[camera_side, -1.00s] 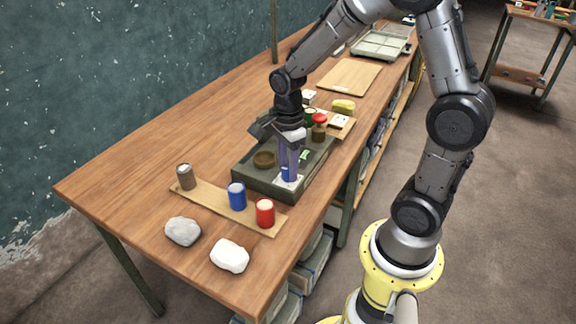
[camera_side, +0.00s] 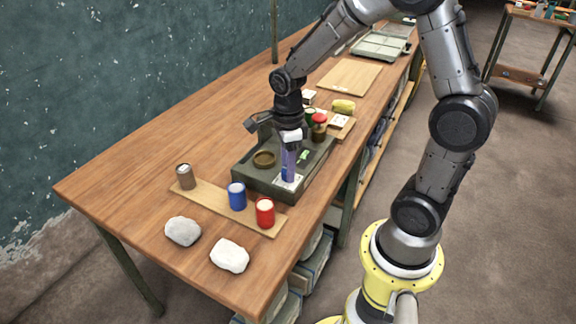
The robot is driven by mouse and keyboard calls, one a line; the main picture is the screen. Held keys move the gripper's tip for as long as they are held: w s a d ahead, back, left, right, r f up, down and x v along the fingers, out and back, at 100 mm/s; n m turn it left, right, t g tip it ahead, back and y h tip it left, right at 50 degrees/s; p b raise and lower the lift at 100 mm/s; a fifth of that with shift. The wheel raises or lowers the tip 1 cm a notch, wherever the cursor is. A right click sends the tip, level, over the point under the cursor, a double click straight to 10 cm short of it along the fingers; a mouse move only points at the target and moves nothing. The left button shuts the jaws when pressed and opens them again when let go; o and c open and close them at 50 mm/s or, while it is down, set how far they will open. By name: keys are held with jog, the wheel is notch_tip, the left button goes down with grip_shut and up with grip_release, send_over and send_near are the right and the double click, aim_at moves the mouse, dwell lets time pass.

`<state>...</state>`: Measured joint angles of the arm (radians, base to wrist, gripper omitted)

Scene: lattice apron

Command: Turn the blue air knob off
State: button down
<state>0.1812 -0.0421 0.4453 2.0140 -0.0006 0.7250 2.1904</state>
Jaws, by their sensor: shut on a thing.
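The blue air knob (camera_side: 288,178) sits on a white plate at the front right of a dark green box (camera_side: 262,185) on the wooden bench. My gripper (camera_side: 288,172) points down over it, with its fingers shut on the knob. The fingers cover most of the knob, so its exact angle cannot be told. A round brown dish-like part (camera_side: 264,159) is on the box top to the left of my gripper.
A wooden strip (camera_side: 213,205) in front of the box carries a brown can (camera_side: 185,176), a blue can (camera_side: 237,196) and a red can (camera_side: 265,212). A grey lump (camera_side: 183,231) and a white lump (camera_side: 230,256) lie nearer. A red-capped jar (camera_side: 319,127) stands behind. The bench's left side is clear.

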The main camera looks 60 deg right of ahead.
jog(key=shift+c, duration=2.2)
grip_release()
jog(key=shift+r, duration=0.1)
notch_tip(320, 180, up, 14)
